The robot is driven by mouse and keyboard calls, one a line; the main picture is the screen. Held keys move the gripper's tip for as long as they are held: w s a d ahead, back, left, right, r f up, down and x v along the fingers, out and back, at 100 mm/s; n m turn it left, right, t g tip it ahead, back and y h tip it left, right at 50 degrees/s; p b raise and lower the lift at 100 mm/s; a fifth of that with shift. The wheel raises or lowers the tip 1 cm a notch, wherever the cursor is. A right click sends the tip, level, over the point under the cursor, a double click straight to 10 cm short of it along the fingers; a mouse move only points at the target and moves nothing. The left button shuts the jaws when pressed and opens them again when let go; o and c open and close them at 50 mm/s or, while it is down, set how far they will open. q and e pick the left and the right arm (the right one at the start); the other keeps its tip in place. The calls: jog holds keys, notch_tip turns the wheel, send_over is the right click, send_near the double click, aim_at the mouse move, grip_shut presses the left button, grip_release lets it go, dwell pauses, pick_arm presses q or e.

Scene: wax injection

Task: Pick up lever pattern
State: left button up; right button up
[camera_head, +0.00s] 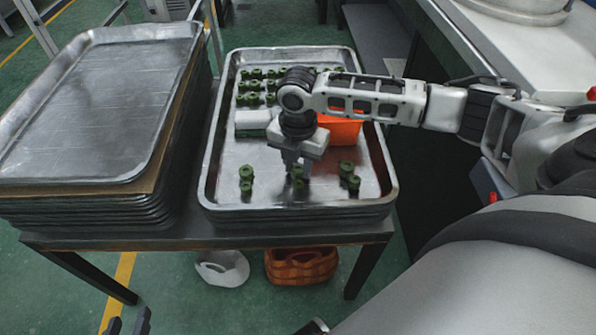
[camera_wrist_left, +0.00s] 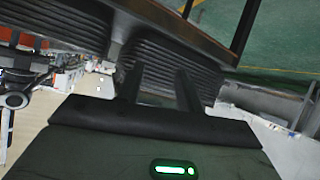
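Several small dark green lever patterns stand in the metal tray (camera_head: 213,165) in the head view. One lever pattern (camera_head: 298,184) is at the front middle, one (camera_head: 246,180) to its left and one (camera_head: 349,176) to its right. More patterns (camera_head: 252,86) stand in rows at the back left. My right gripper (camera_head: 298,171) points down over the front middle pattern, its fingers around the upper part; contact is not clear. My left gripper (camera_head: 130,324) is low at the bottom left edge, away from the tray. The left wrist view shows its fingers (camera_wrist_left: 160,88) apart with nothing between them.
An orange box (camera_head: 341,131) and a whitish block (camera_head: 252,122) lie in the tray behind my right gripper. A tall stack of metal trays (camera_head: 95,105) stands to the left on the same table (camera_head: 215,236). Below are a white object (camera_head: 222,268) and an orange-brown basket (camera_head: 301,266).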

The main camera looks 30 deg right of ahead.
jog(key=shift+c, duration=0.6)
